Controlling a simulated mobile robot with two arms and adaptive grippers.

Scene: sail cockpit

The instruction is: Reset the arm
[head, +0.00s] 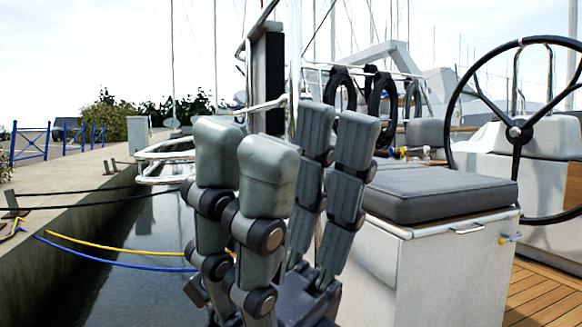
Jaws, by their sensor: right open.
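My right gripper (288,150) stands upright in the middle of the head view, with its fingers pointing up. It is open. The near grey fingers are at the left, and the ridged far fingers are at the right with a gap between them. No object shows between the fingers. The gripper hides part of the water and the left end of the seat box behind it. My left gripper is not in view.
A white seat box with a grey cushion (436,190) stands right of the gripper. A black steering wheel (515,133) is farther right, above wooden decking (545,292). White rails (165,152), water and a concrete quay (70,218) with blue and yellow ropes lie to the left.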

